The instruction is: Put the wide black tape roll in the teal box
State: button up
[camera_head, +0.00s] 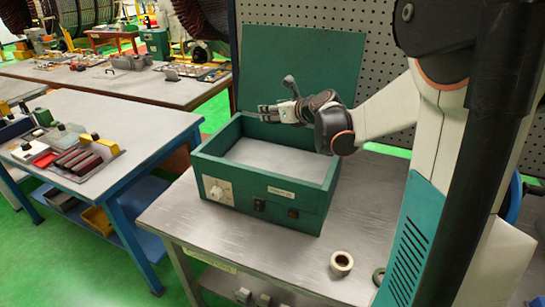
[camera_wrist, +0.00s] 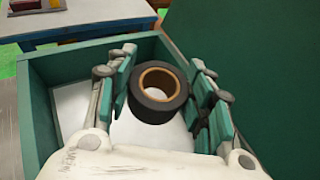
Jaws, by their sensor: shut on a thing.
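The wide black tape roll (camera_wrist: 150,108), with a brown core, sits between the teal finger pads of my gripper (camera_wrist: 160,92) in the wrist view. My gripper is shut on it, with a pad at each side. In the head view my gripper (camera_head: 277,102) is over the back part of the open teal box (camera_head: 238,187); I cannot make out the roll there. The box's teal wall (camera_wrist: 40,118) and pale floor show around and below the roll in the wrist view. The roll appears above the floor, but its exact height is unclear.
The box's raised teal lid (camera_head: 300,58) stands behind my gripper. A small pale tape roll (camera_head: 341,263) lies on the metal table (camera_head: 190,228) in front of the box. Another dark ring (camera_head: 378,276) is partly hidden by my body. A table with tools (camera_head: 150,133) stands at left.

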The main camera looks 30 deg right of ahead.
notch_tip(320, 180, down, 15)
jog(key=b, duration=0.5)
jog(key=shift+f, duration=0.15)
jog(key=shift+f+b, duration=0.45)
jog(key=shift+f, duration=0.2)
jog(key=o, duration=1.1)
jog(key=shift+r, duration=0.1)
jog(key=shift+r+p, duration=0.45)
jog(key=shift+r, duration=0.15)
jog(key=p+v, duration=0.3)
jog(key=v, duration=0.9)
